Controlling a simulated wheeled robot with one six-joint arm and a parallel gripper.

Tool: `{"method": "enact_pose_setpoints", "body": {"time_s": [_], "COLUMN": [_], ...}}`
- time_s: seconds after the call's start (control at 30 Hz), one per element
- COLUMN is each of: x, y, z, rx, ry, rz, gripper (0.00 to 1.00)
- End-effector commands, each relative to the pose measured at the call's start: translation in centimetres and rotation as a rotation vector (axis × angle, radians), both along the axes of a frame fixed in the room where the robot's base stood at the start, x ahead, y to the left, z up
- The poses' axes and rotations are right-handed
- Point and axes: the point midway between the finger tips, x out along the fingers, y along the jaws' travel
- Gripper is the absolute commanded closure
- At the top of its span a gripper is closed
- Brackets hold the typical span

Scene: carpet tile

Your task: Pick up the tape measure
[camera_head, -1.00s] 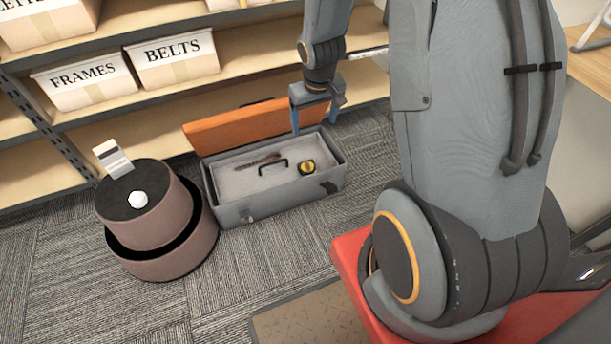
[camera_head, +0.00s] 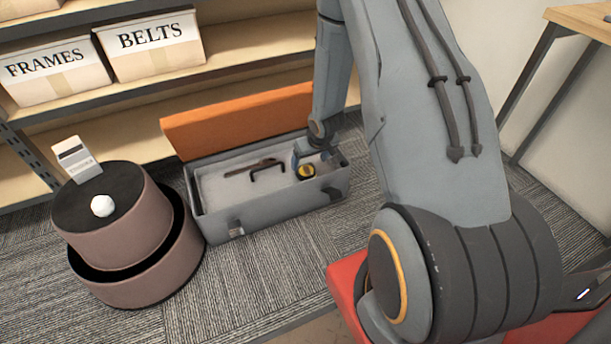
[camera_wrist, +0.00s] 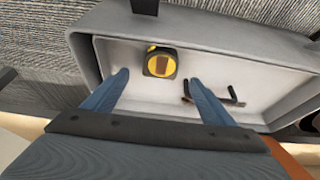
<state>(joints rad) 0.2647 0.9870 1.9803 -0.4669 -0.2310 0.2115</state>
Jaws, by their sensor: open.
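The tape measure (camera_wrist: 160,62), black with a yellow face, lies in the grey toolbox (camera_wrist: 262,45) near its wall in the wrist view. In the head view the tape measure (camera_head: 306,171) sits at the right end of the open toolbox (camera_head: 275,205). My gripper (camera_wrist: 158,75) has its two blue fingers spread apart, with the tape measure ahead of and between their tips, not gripped. In the head view my gripper (camera_head: 308,152) is partly hidden by my arm and reaches down into the toolbox's right end.
A dark tool and the handle (camera_head: 267,168) lie left of the tape measure. The orange lid (camera_head: 238,118) stands open behind. A round brown step stool (camera_head: 115,225) with a white ball and a card stands left. Shelves with bins (camera_head: 152,47) rise behind.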

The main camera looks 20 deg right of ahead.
Motion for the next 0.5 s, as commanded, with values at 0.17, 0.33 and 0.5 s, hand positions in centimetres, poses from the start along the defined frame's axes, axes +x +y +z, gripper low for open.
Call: {"method": "enact_pose_setpoints", "body": {"time_s": [0.17, 0.33, 0.5], "x": [0.5, 1.1, 2.0], "y": [0.0, 0.1, 0.2], "z": [-1.4, -2.7, -4.8], "rx": [0.0, 0.0, 0.0], "ry": [0.002, 0.001, 0.002], "rz": [0.0, 0.0, -0.001], "gripper": [0.22, 0.22, 0.22]}}
